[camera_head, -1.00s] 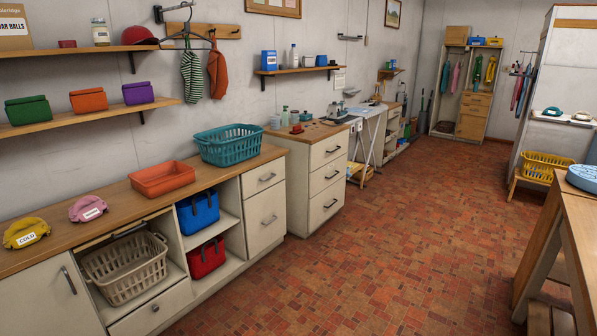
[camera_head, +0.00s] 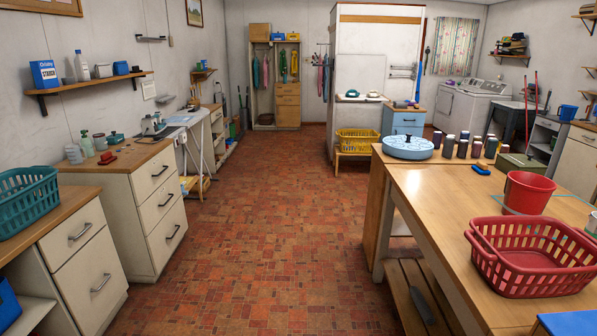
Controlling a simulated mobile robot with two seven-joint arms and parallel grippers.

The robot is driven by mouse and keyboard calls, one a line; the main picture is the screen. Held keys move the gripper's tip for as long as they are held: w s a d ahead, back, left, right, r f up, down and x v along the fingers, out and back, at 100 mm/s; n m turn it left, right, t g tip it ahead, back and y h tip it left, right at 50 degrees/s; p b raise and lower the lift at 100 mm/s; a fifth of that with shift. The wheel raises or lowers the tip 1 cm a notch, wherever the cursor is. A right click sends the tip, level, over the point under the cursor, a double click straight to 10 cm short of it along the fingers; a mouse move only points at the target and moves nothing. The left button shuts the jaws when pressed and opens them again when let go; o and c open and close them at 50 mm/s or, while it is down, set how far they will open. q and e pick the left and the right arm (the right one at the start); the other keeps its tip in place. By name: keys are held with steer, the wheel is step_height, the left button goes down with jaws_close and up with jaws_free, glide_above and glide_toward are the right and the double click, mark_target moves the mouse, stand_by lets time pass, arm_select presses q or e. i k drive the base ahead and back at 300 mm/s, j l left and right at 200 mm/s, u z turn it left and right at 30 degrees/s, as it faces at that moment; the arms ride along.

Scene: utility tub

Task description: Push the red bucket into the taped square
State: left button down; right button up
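The red bucket (camera_head: 528,193) stands upright on the wooden worktable at the right. Thin green lines show on the tabletop beside the bucket, and they may be part of the taped square. The bucket and a red basket hide much of that area, so I cannot tell the square's full outline or whether the bucket is inside it. Neither of my grippers is in view.
A red laundry basket (camera_head: 530,257) sits in front of the bucket on the worktable (camera_head: 440,195). The tiled floor (camera_head: 265,240) left of the worktable is clear.

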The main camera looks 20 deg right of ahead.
mark_target(526, 193)
steer(key=i+z, duration=0.25)
steer(key=z, duration=0.2)
steer(key=i+z, duration=0.25)
steer(key=z, duration=0.25)
steer(key=i+j+z, duration=0.2)
steer(key=z, duration=0.25)
steer(key=i+j+z, duration=0.2)
steer(key=z, duration=0.3)
steer(key=i+j+z, duration=0.1)
steer(key=j+z, duration=0.35)
steer(key=i+j+z, duration=0.15)
steer(key=j+z, duration=0.25)
steer(key=i+j+z, duration=0.15)
steer(key=j+z, duration=0.65)
steer(key=j, duration=0.4)
